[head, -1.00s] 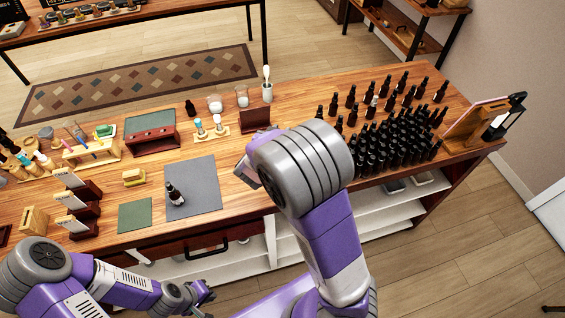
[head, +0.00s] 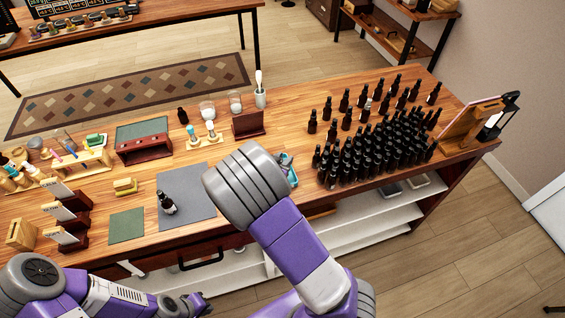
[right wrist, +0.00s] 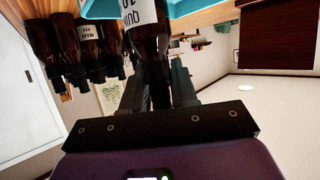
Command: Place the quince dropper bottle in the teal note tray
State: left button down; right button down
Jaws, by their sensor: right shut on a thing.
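The quince dropper bottle (right wrist: 150,40) is dark with a white label, upside down in the right wrist view; part of the label lettering reads "quin". My right gripper (right wrist: 160,88) is shut on its neck end. The teal note tray (right wrist: 190,8) shows at the bottle's label end, partly cut off by the picture edge; I cannot tell whether the bottle touches it. In the head view the teal tray (head: 289,170) peeks out beside my right wrist, which hides the held bottle and the gripper. My left gripper (head: 196,303) is low at the bottom edge, away from the table top.
Many dark bottles (head: 375,145) stand packed to the right of the tray. Another dark bottle (head: 167,204) stands on a grey mat (head: 195,190).

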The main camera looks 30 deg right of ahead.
jog(key=shift+f, duration=0.2)
jog(key=c, duration=0.9)
grip_release()
jog(key=shift+r, duration=0.25)
jog(key=p+v, duration=0.2)
jog(key=v, duration=1)
jog(key=shift+f, duration=0.1)
